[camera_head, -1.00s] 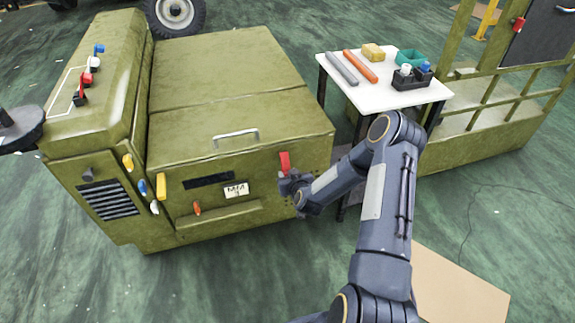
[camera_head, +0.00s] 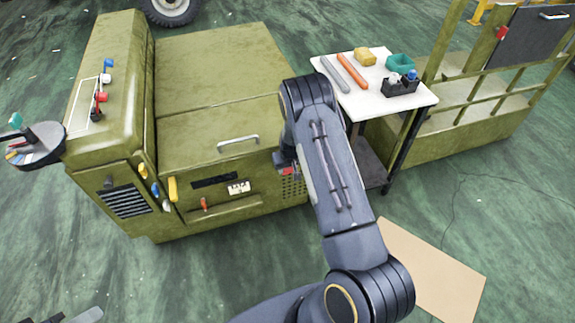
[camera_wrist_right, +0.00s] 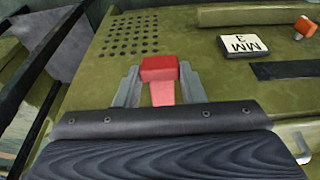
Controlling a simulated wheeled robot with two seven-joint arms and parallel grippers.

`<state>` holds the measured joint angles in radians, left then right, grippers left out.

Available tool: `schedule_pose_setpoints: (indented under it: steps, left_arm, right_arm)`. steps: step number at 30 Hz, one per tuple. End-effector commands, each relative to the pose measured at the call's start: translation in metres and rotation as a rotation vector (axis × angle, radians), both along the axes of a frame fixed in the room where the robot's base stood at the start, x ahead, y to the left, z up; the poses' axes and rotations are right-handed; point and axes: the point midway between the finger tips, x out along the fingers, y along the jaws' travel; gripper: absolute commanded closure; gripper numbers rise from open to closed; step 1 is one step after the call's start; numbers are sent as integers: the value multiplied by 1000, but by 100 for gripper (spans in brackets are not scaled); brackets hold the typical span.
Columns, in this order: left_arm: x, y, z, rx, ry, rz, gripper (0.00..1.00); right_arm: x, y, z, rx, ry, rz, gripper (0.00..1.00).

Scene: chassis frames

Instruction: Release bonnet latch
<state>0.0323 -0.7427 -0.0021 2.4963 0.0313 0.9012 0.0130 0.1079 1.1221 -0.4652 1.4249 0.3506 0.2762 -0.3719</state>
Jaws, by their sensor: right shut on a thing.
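The olive-green bonnet (camera_head: 205,125) lies closed on the chassis, with a light metal handle (camera_head: 238,143) on its front edge. The bonnet latch is a red lever (camera_head: 287,171) at the right of the front panel, partly hidden by my right arm. In the right wrist view the red lever (camera_wrist_right: 158,68) sits between the two grey fingers of my right gripper (camera_wrist_right: 160,88), which is shut on it. In the head view my right gripper (camera_head: 288,163) is mostly covered by its own arm. My left gripper does not show clearly in either view.
A white table (camera_head: 385,105) with bars, a yellow block, a teal bin and a black caddy stands right of the chassis. A round grey tray (camera_head: 38,147) is at the left. A tan board (camera_head: 425,270) lies on the floor. Front floor is mostly clear.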

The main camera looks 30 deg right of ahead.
Motion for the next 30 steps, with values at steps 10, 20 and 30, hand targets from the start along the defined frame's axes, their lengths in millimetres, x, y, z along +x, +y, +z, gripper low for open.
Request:
schedule_pose_setpoints:
  steps: [10, 20, 30]
  left_arm:
    - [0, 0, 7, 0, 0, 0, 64]
    - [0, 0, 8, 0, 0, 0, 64]
    - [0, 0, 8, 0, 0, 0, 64]
  right_arm:
    - [-1, 0, 7, 23, 100, 3, 100]
    - [-2, 0, 7, 26, 111, 2, 100]
    - [-1, 0, 7, 27, 109, 2, 42]
